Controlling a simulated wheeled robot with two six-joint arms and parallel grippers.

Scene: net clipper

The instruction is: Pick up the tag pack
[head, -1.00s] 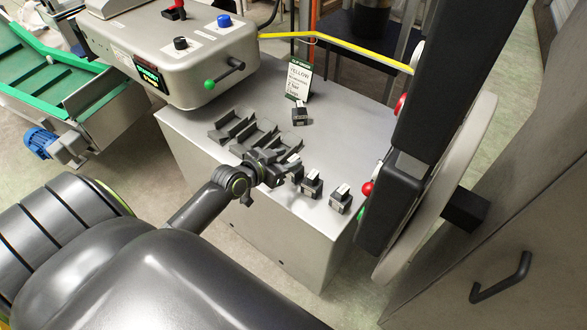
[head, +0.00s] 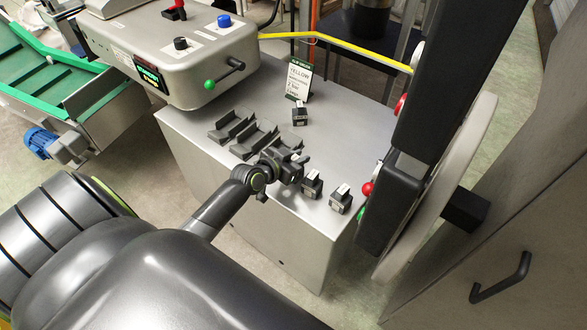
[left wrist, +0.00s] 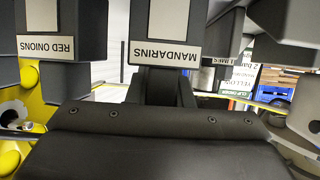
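Several small dark tag packs with pale labels stand on the grey metal cabinet top (head: 345,125). In the head view, one pack (head: 300,116) is by the sign, and two packs (head: 312,184) (head: 340,200) are near the front right edge. My left gripper (head: 297,167) is low over the cabinet top, left of those two. In the left wrist view, a pack labelled MANDARINS (left wrist: 166,25) is straight ahead of the gripper and very close; contact is unclear. A pack labelled RED ONIONS (left wrist: 60,70) is left of it. The finger gap is unclear. My right gripper is out of view.
Dark trays (head: 250,138) lie left of my gripper. A control box (head: 170,55) stands behind them. A sign (head: 299,80) stands at the back. A tall dark machine column (head: 430,110) with a red knob (head: 368,188) rises at the right. The middle of the cabinet top is clear.

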